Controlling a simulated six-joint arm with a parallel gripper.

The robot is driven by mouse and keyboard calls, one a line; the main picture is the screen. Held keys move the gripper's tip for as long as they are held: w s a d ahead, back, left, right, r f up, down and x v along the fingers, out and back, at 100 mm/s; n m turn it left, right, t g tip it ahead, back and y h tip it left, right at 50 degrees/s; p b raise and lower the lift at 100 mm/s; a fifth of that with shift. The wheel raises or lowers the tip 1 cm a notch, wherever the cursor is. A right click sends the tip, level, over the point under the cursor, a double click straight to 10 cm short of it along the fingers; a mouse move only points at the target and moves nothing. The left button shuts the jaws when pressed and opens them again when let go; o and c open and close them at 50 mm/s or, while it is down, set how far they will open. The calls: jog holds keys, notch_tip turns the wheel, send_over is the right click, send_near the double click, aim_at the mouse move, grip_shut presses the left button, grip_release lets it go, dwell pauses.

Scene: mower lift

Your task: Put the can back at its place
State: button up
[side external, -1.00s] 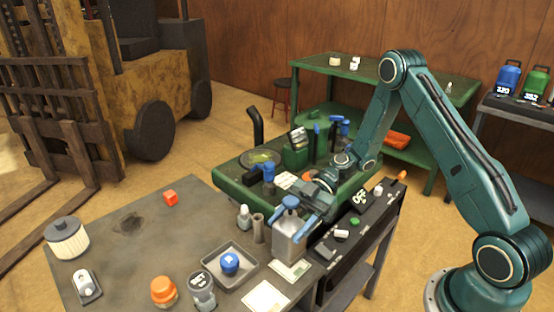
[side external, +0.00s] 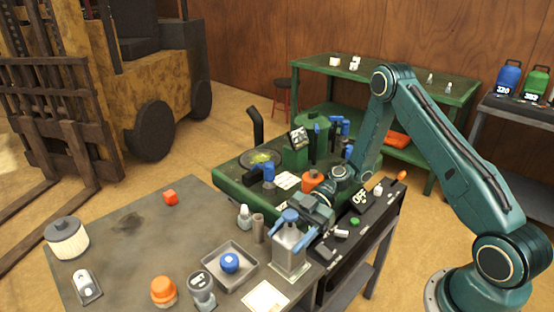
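The can (side external: 286,256) is a grey metal box-shaped container with a blue top. It stands upright at the right edge of the grey workbench (side external: 130,262). A pale square mat (side external: 302,279) shows around its base, and the can looks to be on it or just above it; I cannot tell which. My gripper (side external: 302,219) is at the can's top from the right and looks shut on it. The fingertips are partly hidden, so the exact grip is unclear.
A pale card (side external: 265,298) lies in front. A black control panel (side external: 345,238) is on the right. A green mower (side external: 230,178) stands behind.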

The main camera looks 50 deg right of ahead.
jog(key=o, duration=0.4)
jog(key=shift+r, duration=0.1)
jog(key=shift+d+r, duration=0.1)
jog(key=shift+d, duration=0.05)
jog(key=v, duration=1.1)
jog(key=shift+d, duration=0.35)
jog(key=shift+r, duration=0.25)
